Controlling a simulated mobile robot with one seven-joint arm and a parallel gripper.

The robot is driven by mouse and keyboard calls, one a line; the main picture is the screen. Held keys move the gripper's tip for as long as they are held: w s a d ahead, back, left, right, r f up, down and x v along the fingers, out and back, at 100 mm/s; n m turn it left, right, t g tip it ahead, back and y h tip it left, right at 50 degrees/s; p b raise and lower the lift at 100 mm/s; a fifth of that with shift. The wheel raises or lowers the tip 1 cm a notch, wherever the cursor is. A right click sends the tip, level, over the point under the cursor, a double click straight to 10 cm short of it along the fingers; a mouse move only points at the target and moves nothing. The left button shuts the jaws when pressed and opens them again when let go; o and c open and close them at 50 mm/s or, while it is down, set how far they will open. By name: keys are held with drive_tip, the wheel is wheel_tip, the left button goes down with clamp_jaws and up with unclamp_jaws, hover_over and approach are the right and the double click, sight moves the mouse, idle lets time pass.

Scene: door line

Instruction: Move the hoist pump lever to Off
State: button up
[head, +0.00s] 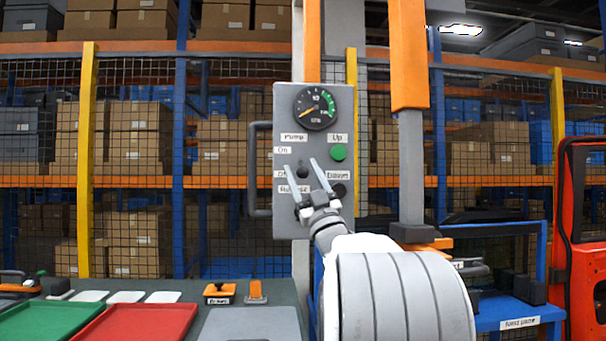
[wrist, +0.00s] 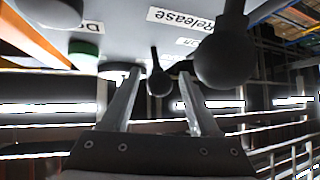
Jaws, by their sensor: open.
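The hoist pump lever (head: 302,172) is a short black stem with a ball end on the grey control panel (head: 286,107), below the "Pump" label. In the head view its knob shows close to the Off label (head: 280,174), below the On label (head: 283,150); its exact setting is hard to tell. My gripper (head: 301,166) is open in front of the panel, fingers pointing up at it. In the wrist view, the lever's ball (wrist: 159,83) appears between the two open fingers (wrist: 157,75), with visible gaps on both sides.
A larger black release knob (wrist: 222,60) hangs close beside my right finger in the wrist view. The green Up button (head: 338,152) and black Down button (head: 338,190) are right of the lever. A grey handle (head: 253,170) lines the panel's left edge. Red (head: 140,322) and green trays lie lower left.

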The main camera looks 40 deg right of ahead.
drive_tip(key=v, duration=1.7)
drive_tip(key=shift+s+f, duration=0.15)
